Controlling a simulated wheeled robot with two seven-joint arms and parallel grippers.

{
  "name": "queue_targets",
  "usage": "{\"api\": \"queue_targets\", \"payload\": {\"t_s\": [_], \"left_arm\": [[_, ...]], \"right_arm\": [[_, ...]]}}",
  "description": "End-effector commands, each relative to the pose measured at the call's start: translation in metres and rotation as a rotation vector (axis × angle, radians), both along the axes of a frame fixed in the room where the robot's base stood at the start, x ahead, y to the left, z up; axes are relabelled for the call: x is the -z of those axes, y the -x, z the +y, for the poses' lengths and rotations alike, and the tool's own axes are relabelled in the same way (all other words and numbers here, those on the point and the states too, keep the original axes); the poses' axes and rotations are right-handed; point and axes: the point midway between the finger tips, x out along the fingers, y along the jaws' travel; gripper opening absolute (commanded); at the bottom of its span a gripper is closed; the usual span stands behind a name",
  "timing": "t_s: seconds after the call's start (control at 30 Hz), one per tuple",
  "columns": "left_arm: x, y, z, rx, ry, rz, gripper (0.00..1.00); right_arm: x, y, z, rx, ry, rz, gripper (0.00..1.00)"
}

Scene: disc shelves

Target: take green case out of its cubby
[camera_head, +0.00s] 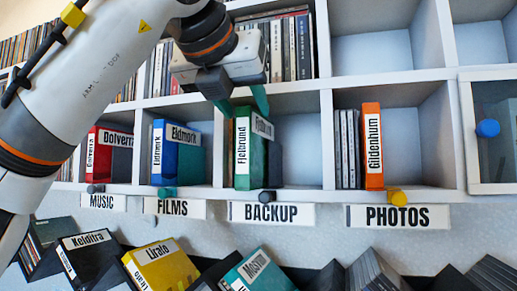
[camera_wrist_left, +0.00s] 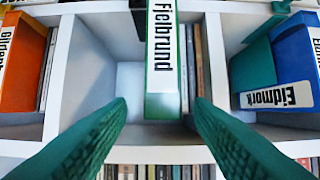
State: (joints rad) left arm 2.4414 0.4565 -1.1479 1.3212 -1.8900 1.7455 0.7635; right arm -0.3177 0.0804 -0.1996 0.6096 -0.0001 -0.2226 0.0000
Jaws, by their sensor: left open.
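The green case (camera_head: 257,165), with a white spine label reading Fjelbrund, stands upright in the cubby above the BACKUP label. My left gripper (camera_head: 240,104) is open, its green fingers near the top of this case in the head view. In the left wrist view the case (camera_wrist_left: 162,103) lies between the two spread fingers of the left gripper (camera_wrist_left: 161,108), with a gap visible on each side. Whether a finger touches the case cannot be told. My right gripper is not in view.
Neighbouring cubbies hold a blue Eidmork case (camera_head: 165,150), a red Dolverra case (camera_head: 97,155) and an orange Gildenhum case (camera_head: 372,145). Small knobs, such as the yellow one (camera_head: 397,197), stick out along the shelf edge. Tilted cases, including a yellow one (camera_head: 160,265), sit below.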

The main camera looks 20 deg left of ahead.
Motion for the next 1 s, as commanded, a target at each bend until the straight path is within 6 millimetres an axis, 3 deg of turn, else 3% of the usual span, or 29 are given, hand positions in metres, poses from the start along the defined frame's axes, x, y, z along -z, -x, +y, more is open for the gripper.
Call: {"api": "queue_targets", "payload": {"t_s": [0.2,0.4,0.63,0.9,1.0], "left_arm": [[0.008,-0.028,0.002,0.0,-0.001,0.002,0.47],[0.019,-0.045,0.001,0.001,0.0,0.001,0.47],[0.02,-0.046,0.001,0.002,0.001,0.0,0.47],[0.02,-0.046,0.001,0.002,0.001,0.0,0.03],[0.019,-0.046,0.001,0.002,0.001,-0.001,0.0]], "right_arm": [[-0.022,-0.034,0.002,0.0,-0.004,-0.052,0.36],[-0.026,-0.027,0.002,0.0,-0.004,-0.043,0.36],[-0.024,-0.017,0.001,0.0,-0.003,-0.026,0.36],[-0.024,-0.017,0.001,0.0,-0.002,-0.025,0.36],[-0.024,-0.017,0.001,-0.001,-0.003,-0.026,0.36]]}}
